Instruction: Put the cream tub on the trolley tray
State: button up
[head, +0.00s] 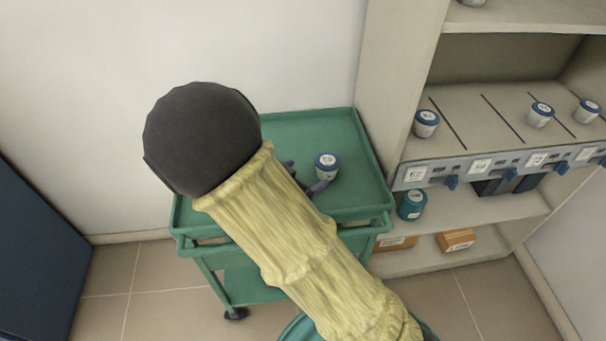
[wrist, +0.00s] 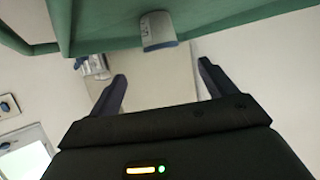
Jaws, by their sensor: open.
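The cream tub (head: 327,166), a small pale tub with a blue lid and white label, stands upright on the green trolley tray (head: 300,126). In the wrist view the tub (wrist: 158,30) is seen on the green tray (wrist: 230,14), beyond and between my fingertips. My gripper (head: 303,177) is open beside the tub, mostly hidden behind my arm in the head view. Its two dark fingers (wrist: 165,82) are spread with nothing between them, and a gap shows between them and the tub.
A shelf unit (head: 402,90) stands right of the trolley, with similar blue-lidded tubs (head: 426,123) on its divided shelf. A teal jar (head: 411,204) and orange-brown boxes (head: 456,240) sit lower. A dark blue panel (head: 38,255) is at left. The far part of the tray is bare.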

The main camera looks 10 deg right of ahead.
jog(key=w+y, duration=0.1)
jog(key=n+y, duration=0.1)
jog(key=y, duration=0.1)
jog(key=shift+w+d+f, duration=0.15)
jog(key=shift+w+f, duration=0.25)
jog(key=shift+w+f+n+g+y, duration=0.15)
jog(key=shift+n+g+y, duration=0.15)
jog(key=shift+n+y, duration=0.6)
jog(key=shift+y, duration=0.8)
jog(key=s+d+r+n+g+y, duration=0.1)
jog(key=s+d+n+g, duration=0.2)
jog(key=s, duration=0.4)
jog(key=s+d+r+n+g+y, duration=0.2)
jog(key=s+d+n+g, duration=0.1)
jog(key=s, duration=0.5)
jog(key=shift+d, duration=0.8)
